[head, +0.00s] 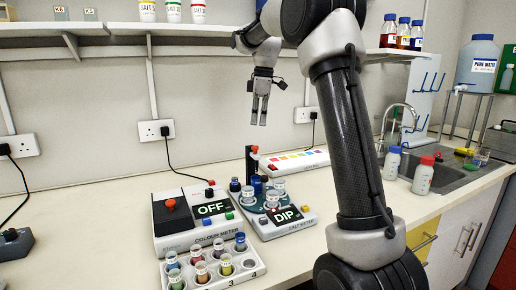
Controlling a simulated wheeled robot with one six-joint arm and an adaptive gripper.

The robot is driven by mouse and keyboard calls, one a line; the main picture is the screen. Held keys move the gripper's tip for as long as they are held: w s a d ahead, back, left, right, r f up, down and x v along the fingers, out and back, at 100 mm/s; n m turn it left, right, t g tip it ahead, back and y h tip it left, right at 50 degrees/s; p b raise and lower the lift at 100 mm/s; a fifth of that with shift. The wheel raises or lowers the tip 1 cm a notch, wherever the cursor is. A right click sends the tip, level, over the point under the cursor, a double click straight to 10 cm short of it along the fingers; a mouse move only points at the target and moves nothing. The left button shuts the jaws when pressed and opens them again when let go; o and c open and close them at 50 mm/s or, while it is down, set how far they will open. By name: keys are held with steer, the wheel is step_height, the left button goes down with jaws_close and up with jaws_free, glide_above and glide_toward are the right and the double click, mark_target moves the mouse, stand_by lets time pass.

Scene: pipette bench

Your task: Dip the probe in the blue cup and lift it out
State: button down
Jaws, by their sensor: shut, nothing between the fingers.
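My gripper (258,120) hangs in the air above the bench, fingers pointing down, shut and empty. Below it stands the salt meter (295,227), whose screen reads DIP. A black upright with a red-orange top (254,150) rises at the meter's back left; I cannot tell whether it is the probe or its holder. A dark blue cup-like thing (257,184) stands on the meter among several pale labelled cups (279,187). Another dark blue piece (235,185) is at its left. Which of these is the blue cup is too small to tell.
The colour meter (180,228), reading OFF, stands left of the salt meter, with a rack of coloured vials (214,268) in front. A colour strip (294,160) lies behind. Bottles (423,176) and a sink (455,178) are at right. A shelf (120,29) hangs above.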

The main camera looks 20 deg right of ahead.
steer(key=shift+s+f+n, duration=0.15)
steer(key=shift+n, duration=0.45)
glide_above(255, 160)
steer(key=w+d, duration=0.2)
steer(key=shift+a+f, duration=0.15)
steer(key=shift+f, duration=3.35)
steer(key=shift+f, duration=2.45)
steer(key=d, duration=0.1)
steer(key=s+d+r, duration=0.1)
steer(key=shift+d, duration=0.4)
steer(key=shift+r, duration=0.1)
